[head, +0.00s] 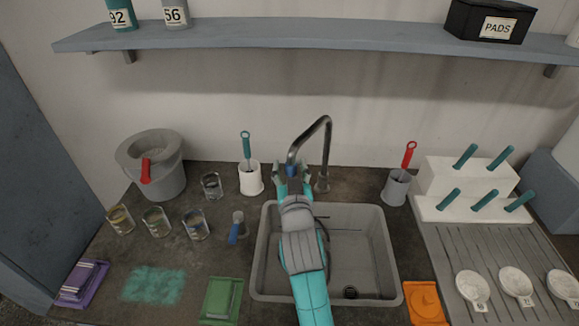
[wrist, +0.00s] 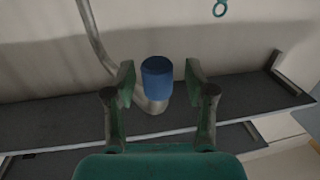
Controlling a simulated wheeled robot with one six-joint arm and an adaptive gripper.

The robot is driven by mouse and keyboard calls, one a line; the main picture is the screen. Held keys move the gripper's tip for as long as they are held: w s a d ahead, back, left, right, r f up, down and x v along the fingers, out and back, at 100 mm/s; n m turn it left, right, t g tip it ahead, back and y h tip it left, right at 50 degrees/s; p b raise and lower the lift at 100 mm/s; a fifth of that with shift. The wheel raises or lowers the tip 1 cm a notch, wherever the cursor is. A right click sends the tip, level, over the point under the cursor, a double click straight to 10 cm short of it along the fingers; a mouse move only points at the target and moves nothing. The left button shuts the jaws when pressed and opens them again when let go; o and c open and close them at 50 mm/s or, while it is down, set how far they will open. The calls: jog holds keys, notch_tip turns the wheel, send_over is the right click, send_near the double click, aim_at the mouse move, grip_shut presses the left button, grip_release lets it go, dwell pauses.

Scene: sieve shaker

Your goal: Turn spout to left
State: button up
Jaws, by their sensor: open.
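The metal spout (head: 327,140) rises from its base behind the sink (head: 390,255) and arches to the left. Its outlet hangs over the left back of the sink and ends in a blue tip (head: 291,170). In the wrist view the blue tip (wrist: 157,78) shows between my fingers, with the grey pipe (wrist: 95,35) behind it. My gripper (head: 292,178) is at the blue tip, open, with one finger on each side. It also shows in the wrist view (wrist: 159,82), with gaps between the fingers and the tip. My arm hides part of the sink's left side.
A white holder with a teal-handled brush (head: 250,178) stands left of the spout. A grey cup with a red-handled tool (head: 396,188) stands to the right. Glass beakers (head: 195,224) and a grey bucket (head: 155,170) are at the left. A shelf (head: 300,33) runs above.

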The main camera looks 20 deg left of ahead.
jog(key=v, duration=1.1)
jog(key=shift+s, duration=0.15)
jog(key=s+d+f+h, duration=0.1)
jog(key=s+d+f, duration=0.4)
jog(key=d, duration=0.2)
jog(key=s+d+f+h, duration=0.1)
jog(key=s+d+f, duration=0.3)
jog(key=d+f, duration=0.2)
jog(key=s+d+f+m+h, duration=0.1)
jog(key=s+d+f, duration=0.4)
jog(key=d, duration=0.2)
jog(key=shift+s+d+f+g, duration=0.3)
jog(key=shift+d+f, duration=0.05)
jog(key=shift+f, duration=0.05)
jog(key=s+d+m+h, duration=0.1)
jog(key=s+d, duration=0.3)
jog(key=s, duration=0.4)
jog(key=s+d+m+h, duration=0.1)
jog(key=s+d+h, duration=0.1)
jog(key=s, duration=0.6)
jog(key=s+d+m+g+h, duration=0.1)
jog(key=s+d+m, duration=0.1)
jog(key=s+d, duration=0.3)
jog(key=s+r, duration=0.1)
jog(key=s, duration=0.2)
jog(key=shift+s+d+h, duration=0.25)
jog(key=shift+d+h, duration=0.05)
jog(key=shift+d, duration=0.05)
